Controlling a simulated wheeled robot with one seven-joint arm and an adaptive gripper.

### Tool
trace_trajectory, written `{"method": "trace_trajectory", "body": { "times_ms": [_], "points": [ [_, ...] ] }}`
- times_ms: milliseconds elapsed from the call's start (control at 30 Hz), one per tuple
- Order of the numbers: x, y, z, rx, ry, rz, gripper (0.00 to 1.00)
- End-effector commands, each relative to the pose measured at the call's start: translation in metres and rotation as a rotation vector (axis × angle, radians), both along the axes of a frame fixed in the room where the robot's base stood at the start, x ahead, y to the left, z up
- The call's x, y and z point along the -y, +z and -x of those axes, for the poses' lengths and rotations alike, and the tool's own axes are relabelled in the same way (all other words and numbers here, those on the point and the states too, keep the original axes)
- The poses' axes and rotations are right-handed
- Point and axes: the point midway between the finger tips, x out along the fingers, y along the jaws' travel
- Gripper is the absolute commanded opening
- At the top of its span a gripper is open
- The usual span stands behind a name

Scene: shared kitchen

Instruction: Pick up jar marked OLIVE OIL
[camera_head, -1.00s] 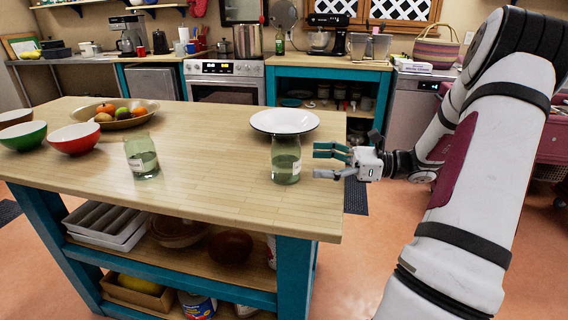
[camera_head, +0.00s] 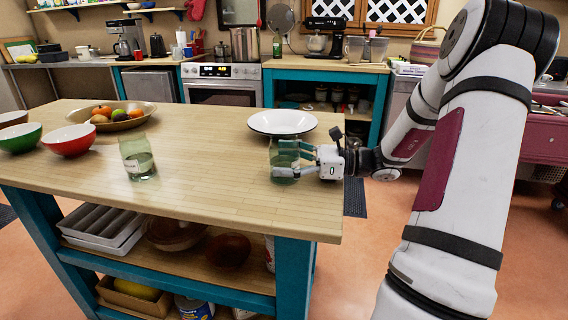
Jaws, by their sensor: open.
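Two similar green glass jars with pale labels stand upright on the wooden island top (camera_head: 200,185). The left jar (camera_head: 138,158) stands alone near the middle; its label is too small to read. The right jar (camera_head: 282,178) is near the right end, with a white plate (camera_head: 282,122) just behind or above it; I cannot tell if they touch. My gripper (camera_head: 284,160) is level and open, its fingers reaching left at the right jar. The fingers overlap this jar and hide part of it and its label. I cannot tell whether they touch it.
A fruit bowl (camera_head: 115,115), a red bowl (camera_head: 69,141) and a green bowl (camera_head: 20,138) sit at the left of the island top. The wood between the two jars is clear. The island's right edge lies just beside the right jar, under my gripper.

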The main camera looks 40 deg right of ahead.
Motion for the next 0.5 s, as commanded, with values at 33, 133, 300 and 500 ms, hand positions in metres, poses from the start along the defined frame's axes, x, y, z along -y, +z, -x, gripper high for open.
{"method": "trace_trajectory", "body": {
  "times_ms": [33,133,300,500],
  "points": [
    [0.0001,0.0001,0.0001,0.0,0.0,0.0,0.77],
    [0.0002,0.0001,0.0002,0.0,0.0,0.0,0.54],
    [0.0002,0.0,0.0002,0.0,0.0,0.0,0.15],
    [0.0002,0.0006,0.0002,0.001,0.001,0.0,0.14]
  ]
}}
